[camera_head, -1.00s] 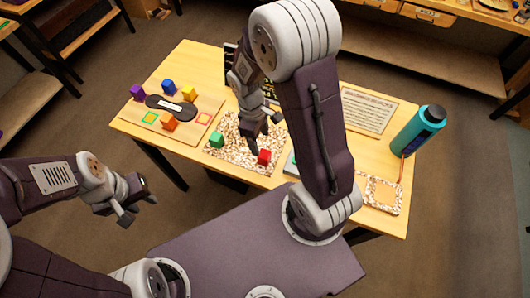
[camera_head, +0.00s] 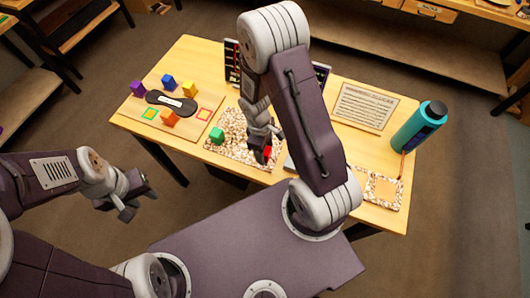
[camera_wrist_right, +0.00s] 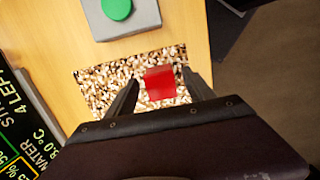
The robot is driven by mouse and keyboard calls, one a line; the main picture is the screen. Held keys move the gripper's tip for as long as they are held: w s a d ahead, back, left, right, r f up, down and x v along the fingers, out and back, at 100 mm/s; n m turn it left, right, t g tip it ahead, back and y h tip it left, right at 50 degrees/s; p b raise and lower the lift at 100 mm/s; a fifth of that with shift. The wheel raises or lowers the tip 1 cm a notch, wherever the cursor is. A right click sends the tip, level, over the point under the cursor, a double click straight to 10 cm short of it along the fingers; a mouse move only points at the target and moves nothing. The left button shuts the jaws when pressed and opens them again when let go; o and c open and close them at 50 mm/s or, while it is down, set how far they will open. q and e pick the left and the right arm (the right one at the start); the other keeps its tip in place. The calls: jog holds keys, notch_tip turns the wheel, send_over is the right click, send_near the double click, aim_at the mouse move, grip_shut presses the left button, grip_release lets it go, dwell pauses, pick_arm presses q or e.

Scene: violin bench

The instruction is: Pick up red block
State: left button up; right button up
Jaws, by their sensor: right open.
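The red block (camera_head: 267,151) is on the speckled patch of the table, partly hidden behind my right gripper (camera_head: 262,153) in the head view. In the right wrist view, the red block (camera_wrist_right: 160,83) shows between the two dark fingers of my right gripper (camera_wrist_right: 162,92). The fingers are apart, with a visible gap on each side of the block. My left gripper (camera_head: 137,203) is in front of the table at the left, open and empty.
Purple, blue, yellow and orange blocks surround a dark pad (camera_head: 172,103) on the left board. A teal bottle (camera_head: 418,127) stands at the right. A green button (camera_wrist_right: 117,8) on a grey box shows in the wrist view.

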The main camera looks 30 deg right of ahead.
grip_shut()
